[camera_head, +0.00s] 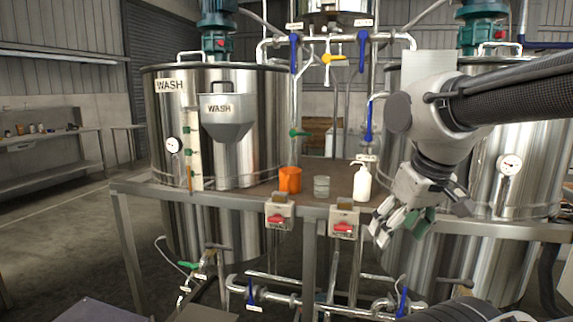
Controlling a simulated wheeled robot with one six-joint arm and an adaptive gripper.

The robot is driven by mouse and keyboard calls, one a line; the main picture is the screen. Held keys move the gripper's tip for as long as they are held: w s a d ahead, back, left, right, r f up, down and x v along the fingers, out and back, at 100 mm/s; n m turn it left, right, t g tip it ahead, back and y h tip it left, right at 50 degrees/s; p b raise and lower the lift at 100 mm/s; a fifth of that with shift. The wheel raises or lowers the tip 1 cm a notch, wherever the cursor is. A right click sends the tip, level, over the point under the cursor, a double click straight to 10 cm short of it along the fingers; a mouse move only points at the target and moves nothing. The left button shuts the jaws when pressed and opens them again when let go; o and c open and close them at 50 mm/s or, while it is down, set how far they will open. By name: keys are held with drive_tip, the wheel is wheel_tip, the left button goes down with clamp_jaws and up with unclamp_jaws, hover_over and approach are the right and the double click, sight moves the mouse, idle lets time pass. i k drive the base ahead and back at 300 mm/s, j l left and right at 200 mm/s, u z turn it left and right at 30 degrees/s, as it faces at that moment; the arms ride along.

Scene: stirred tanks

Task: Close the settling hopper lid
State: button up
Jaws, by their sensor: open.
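A grey metal hopper (226,117) with a tapering bottom is mounted on the front of the large left steel tank. It bears a WASH label, and no label here names a settling hopper. A small flap or handle shows at its top edge; I cannot tell whether its lid is open or shut. My gripper (393,232) is open and empty, pointing down at the right. It is well to the right of the hopper, in front of the right tank and near the platform's front edge.
An orange cup (290,180), a glass beaker (321,186) and a white bottle (362,182) stand on the platform (250,196). Two red-switch boxes hang on its front edge. Pipes with blue, yellow and green valve handles rise between the left tank (165,115) and right tank (535,160).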

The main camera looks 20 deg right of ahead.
sight(417, 66)
drive_tip(key=j+z, duration=0.1)
drive_tip(key=z, duration=1)
